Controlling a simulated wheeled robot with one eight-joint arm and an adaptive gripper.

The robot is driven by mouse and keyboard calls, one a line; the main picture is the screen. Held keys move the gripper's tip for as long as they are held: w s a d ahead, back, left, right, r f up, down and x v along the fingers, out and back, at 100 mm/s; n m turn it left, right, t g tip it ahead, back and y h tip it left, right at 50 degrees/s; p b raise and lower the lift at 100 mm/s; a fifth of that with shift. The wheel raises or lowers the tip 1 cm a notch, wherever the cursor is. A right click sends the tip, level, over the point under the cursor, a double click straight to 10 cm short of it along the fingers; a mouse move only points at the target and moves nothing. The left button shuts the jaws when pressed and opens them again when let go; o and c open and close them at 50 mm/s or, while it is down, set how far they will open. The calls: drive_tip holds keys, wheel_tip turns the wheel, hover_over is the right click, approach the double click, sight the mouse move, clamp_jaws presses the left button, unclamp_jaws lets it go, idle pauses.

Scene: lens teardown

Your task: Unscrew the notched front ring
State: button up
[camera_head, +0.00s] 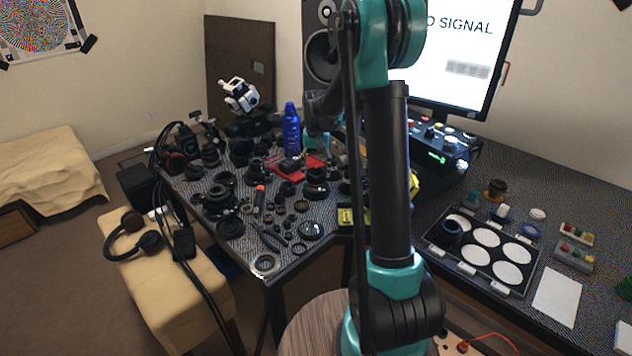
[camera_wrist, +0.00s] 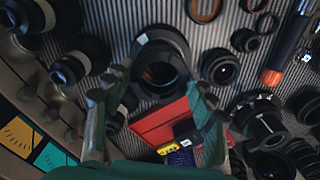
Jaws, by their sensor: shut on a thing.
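A dark, upright lens barrel (camera_wrist: 165,38) with a small white tag stands on the striped mat in the wrist view. Its round front end faces the camera, with a dark ring around reddish glass. The notches on the ring are too dark to make out. My gripper (camera_wrist: 158,84) has one finger on each side of this front end and is shut on the ring. In the head view my gripper (camera_head: 318,140) is at the back of the lens table, partly hidden by my arm, and the ring cannot be told apart there.
A red tray (camera_wrist: 150,125) lies close by. Other lenses (camera_wrist: 222,68) and loose rings crowd around, with an orange-tipped tool (camera_wrist: 270,76) at right. A blue bottle (camera_head: 291,130) stands nearby. A panel with white discs (camera_head: 474,256) lies on the right-hand table.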

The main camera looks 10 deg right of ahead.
drive_tip(key=shift+r, duration=2)
